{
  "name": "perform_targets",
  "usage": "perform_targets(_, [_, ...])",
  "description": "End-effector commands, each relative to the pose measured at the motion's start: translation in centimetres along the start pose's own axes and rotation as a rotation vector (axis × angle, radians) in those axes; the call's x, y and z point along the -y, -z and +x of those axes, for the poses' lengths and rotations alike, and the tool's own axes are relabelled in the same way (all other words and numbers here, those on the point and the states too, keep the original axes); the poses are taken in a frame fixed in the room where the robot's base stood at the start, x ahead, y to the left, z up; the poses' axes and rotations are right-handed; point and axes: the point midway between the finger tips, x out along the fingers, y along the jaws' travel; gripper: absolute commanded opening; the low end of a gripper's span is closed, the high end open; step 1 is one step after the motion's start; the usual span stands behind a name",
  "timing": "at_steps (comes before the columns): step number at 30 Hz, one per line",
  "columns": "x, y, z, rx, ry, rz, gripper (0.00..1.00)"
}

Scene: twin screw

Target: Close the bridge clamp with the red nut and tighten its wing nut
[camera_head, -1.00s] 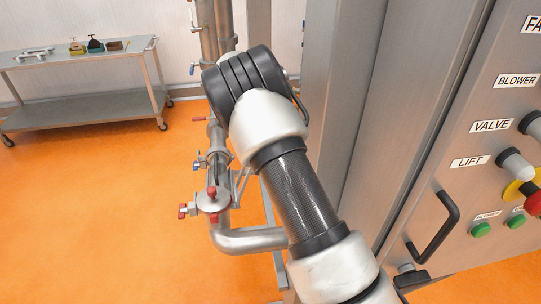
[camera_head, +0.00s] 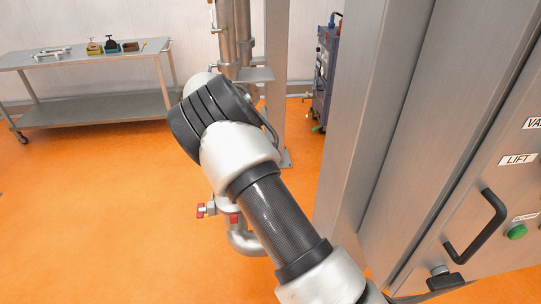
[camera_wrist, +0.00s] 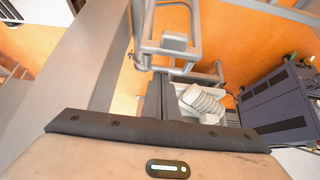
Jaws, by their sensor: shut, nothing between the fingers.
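Red clamp nuts show in the head view at the lower middle: one red nut (camera_head: 201,211) sticks out to the left and another red part (camera_head: 234,218) sits beside the pipe. My arm covers most of the clamp, so I cannot tell how its bridge stands or which nut is the wing nut. A bent steel pipe (camera_head: 243,240) runs below it. My gripper (camera_wrist: 161,78) shows in the wrist view with its dark fingers together and empty. It is hidden behind my arm in the head view. No red nut is visible in the wrist view.
A large steel cabinet (camera_head: 400,120) with a black handle (camera_head: 477,228) stands close on the right. A steel trolley (camera_head: 90,85) stands at the back left. A dark blue machine (camera_wrist: 280,103) is right of my gripper. Open orange floor (camera_head: 90,220) lies left.

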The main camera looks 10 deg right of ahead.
Motion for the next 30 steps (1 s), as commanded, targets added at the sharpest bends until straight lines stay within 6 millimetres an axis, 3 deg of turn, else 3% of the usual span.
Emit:
perform_targets(8, [0.0,-2.1,-1.8,-0.109,0.003,-0.002,0.0])
perform_targets(18, [0.1,-7.3,-5.7,-0.117,0.003,-0.001,0.0])
perform_targets(30, [0.2,-12.0,-7.7,-0.12,0.002,0.001,0.0])
